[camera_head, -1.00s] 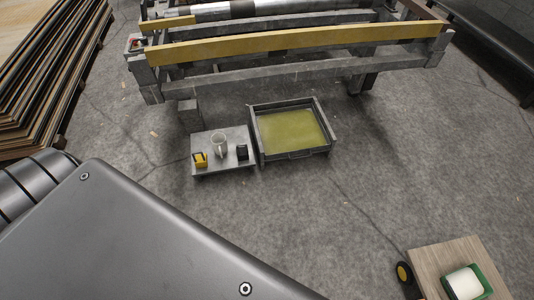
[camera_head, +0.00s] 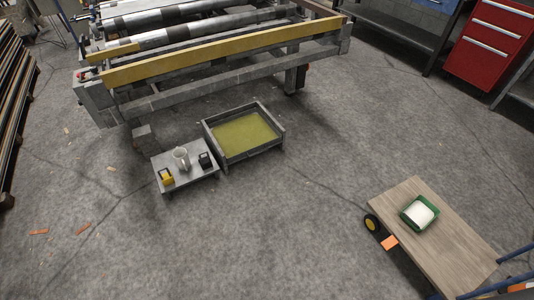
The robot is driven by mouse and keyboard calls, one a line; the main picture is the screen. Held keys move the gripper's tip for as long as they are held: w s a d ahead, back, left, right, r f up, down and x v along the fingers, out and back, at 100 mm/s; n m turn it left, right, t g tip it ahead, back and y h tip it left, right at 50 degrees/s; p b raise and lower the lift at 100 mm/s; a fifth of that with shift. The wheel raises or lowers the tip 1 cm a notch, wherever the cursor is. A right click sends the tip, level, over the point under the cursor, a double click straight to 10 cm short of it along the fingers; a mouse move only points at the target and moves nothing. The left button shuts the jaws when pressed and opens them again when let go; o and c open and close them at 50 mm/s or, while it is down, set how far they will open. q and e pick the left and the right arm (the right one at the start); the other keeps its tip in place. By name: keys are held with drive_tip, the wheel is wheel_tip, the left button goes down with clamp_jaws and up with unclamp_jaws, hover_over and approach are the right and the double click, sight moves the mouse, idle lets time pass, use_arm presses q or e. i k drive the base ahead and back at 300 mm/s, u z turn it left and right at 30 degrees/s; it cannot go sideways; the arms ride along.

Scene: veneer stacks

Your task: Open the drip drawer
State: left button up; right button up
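The drip drawer (camera_head: 279,147) is a grey, open-topped tray on the floor in front of the roller machine. Yellowish-green liquid or residue covers its bottom. A handle on its near wall is too small to make out clearly. Neither of my grippers shows in the head view, so their state is hidden.
Left of the drawer is a low grey platform (camera_head: 187,182) with a white jug (camera_head: 181,158), a yellow item (camera_head: 167,177) and a black item (camera_head: 205,161). The roller machine (camera_head: 200,60) stands behind. A wooden cart (camera_head: 445,240) with a green-and-white container (camera_head: 419,213) is at right. The floor between is clear.

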sight(239, 136)
drive_tip(key=z, duration=0.6)
drive_tip(key=i, duration=0.7)
drive_tip(key=z, duration=0.4)
